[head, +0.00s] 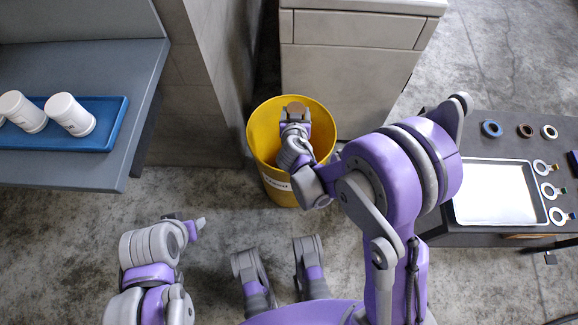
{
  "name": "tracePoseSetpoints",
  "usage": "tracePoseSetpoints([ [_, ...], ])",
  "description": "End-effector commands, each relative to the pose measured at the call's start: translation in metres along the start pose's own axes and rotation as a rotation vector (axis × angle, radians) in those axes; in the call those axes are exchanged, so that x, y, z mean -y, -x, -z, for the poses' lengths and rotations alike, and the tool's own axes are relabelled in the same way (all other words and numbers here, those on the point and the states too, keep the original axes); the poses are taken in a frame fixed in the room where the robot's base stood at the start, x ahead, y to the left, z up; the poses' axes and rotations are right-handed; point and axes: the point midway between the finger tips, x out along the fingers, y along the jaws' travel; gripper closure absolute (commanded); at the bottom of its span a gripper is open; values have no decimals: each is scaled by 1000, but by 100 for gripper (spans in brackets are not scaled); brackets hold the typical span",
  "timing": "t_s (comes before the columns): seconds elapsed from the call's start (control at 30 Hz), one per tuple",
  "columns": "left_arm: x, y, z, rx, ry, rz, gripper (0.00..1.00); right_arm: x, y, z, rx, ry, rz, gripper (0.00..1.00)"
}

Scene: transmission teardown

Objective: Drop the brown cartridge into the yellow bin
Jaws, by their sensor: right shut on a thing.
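The yellow bin (259,130) stands on the floor in the middle of the head view, in front of a grey cabinet. My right gripper (296,116) reaches over the bin and shows within its rim outline. It is shut on the brown cartridge (295,107), a small brown round piece at its tip. The wrist hides part of the bin's inside and front rim. How far the cartridge is above the bin's floor I cannot tell. My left gripper (196,227) is at the lower left, well away from the bin; its jaws are not clear.
A grey shelf at the left holds a blue tray (104,139) with white canisters (70,115). A dark table at the right carries a metal tray (497,194) and several rings. The grey cabinet (345,75) is right behind the bin. Concrete floor is open around the bin's front.

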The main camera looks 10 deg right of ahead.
Motion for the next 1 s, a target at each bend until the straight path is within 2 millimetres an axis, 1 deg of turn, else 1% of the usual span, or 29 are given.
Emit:
tracePoseSetpoints([
  [0.03,0,-9,-2,3,0,0,50,0,-5,-9,1,1,0,88],
  [0.2,0,-27,-8,9,0,0,50,0,-16,-28,2,1,1,88],
  [0.3,0,-34,-9,11,0,0,50,0,-20,-36,2,1,1,88],
  [0.43,0,-38,-10,12,0,0,50,0,-22,-40,1,1,1,88],
  [0.67,0,-37,-10,11,0,0,50,0,-21,-39,0,0,1,88],
  [0.7,0,-37,-10,11,0,0,50,0,-21,-39,0,0,1,23],
  [0.83,0,-37,-10,11,0,0,50,0,-21,-39,0,0,1,0],
  [1.0,0,-37,-10,11,0,0,50,0,-21,-39,1,0,1,0],
])
